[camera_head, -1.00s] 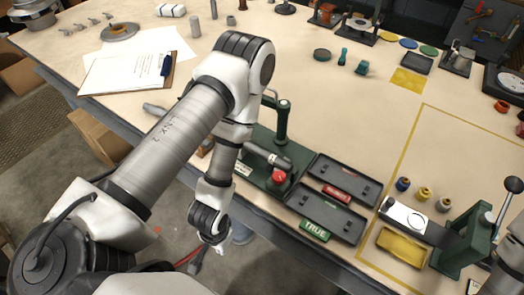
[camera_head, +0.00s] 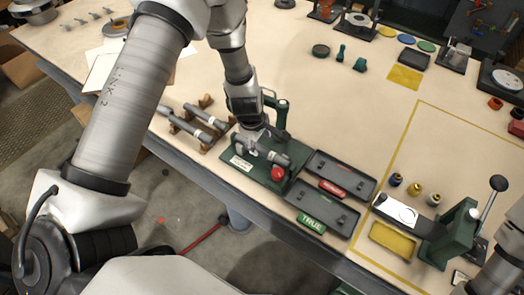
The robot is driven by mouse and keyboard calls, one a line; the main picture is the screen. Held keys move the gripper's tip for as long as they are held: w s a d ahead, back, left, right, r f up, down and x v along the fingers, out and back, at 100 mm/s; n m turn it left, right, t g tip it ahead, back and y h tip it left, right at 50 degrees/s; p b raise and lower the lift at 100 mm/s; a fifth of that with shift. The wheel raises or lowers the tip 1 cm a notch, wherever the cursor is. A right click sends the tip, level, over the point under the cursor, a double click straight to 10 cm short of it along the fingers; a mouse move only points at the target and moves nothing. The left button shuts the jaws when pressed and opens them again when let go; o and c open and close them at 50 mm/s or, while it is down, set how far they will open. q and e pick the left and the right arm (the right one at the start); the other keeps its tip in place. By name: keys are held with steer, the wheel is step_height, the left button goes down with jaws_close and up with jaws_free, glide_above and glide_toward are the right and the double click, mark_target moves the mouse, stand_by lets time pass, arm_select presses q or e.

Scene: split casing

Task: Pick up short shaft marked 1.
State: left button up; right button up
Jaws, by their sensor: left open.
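Grey shafts with pale bands lie on a wooden rack at the left of the work area: one farther back (camera_head: 205,117) and one nearer (camera_head: 188,127). Another grey shaft (camera_head: 270,153) lies across the green fixture (camera_head: 238,172). I cannot read a number on any of them, so I cannot tell which is marked 1. My left gripper (camera_head: 250,146) points down over the left part of the green fixture, close to the left end of the shaft there. It is open; its fingertips are small and partly hidden. My right gripper is out of view.
Two dark trays stand right of the fixture, one with a red label (camera_head: 332,188) and one with a green TRUE label (camera_head: 311,223). A green lever press (camera_head: 460,232) and a yellow tray (camera_head: 392,240) stand farther right.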

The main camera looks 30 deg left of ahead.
mark_target(262, 148)
arm_select(q)
steer(key=b+x, duration=0.1)
steer(key=x, duration=0.3)
steer(key=shift+s+f, duration=0.1)
steer(key=shift+f, duration=0.2)
jaws_close()
steer(key=shift+r, duration=0.1)
